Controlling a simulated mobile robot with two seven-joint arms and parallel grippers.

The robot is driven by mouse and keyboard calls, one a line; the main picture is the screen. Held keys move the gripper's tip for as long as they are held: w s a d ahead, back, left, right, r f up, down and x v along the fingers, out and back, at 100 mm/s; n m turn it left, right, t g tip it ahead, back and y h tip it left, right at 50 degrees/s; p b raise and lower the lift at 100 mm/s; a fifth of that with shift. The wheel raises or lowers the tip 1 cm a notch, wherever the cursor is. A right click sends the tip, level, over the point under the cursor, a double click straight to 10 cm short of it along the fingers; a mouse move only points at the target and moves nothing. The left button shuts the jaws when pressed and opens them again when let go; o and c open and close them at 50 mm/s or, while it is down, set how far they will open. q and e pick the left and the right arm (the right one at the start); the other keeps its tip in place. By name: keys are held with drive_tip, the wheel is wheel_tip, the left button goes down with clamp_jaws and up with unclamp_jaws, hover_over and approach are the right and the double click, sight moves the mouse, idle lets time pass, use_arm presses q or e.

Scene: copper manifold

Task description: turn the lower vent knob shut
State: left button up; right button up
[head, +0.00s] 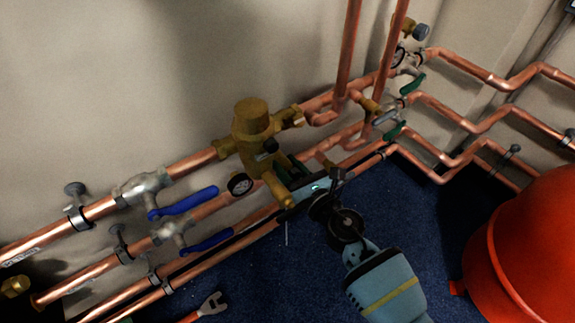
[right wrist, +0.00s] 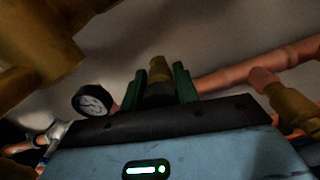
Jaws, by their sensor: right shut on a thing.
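My right gripper (head: 288,171) reaches in from the lower right to the brass valve body (head: 252,135) on the copper pipes. In the right wrist view the two green fingers of my right gripper (right wrist: 171,86) stand on either side of a dark knob (right wrist: 158,95), shut on it. A brass stem (right wrist: 159,69) shows just behind the knob. In the head view the gripper hides the held knob. Another small dark knob (head: 267,150) shows on the brass body, above the fingers. My left gripper is not in view.
A round black gauge (head: 240,184) sits just left of the gripper and also shows in the right wrist view (right wrist: 93,101). Blue-handled valves (head: 184,204) line the pipes at left. Green-handled valves (head: 394,132) stand at right. A red vessel (head: 530,255) fills the lower right.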

drive_tip(key=m+p, duration=0.1)
drive_tip(key=m, duration=0.5)
drive_tip(key=m+p, duration=0.1)
drive_tip(key=m, duration=0.4)
drive_tip(key=shift+m+p, duration=0.4)
drive_tip(key=m+p, duration=0.1)
drive_tip(key=m, duration=0.5)
drive_tip(key=shift+f+p, duration=0.1)
drive_tip(key=shift+p, duration=0.25)
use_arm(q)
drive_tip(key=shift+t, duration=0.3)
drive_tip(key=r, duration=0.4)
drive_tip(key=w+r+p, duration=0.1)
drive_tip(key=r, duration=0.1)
use_arm(e)
drive_tip(key=m, duration=0.4)
drive_tip(key=shift+f+m, duration=0.1)
drive_tip(key=shift+m, duration=0.3)
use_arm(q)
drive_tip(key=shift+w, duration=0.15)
use_arm(e)
drive_tip(key=o, duration=1)
drive_tip(key=shift+c, duration=0.2)
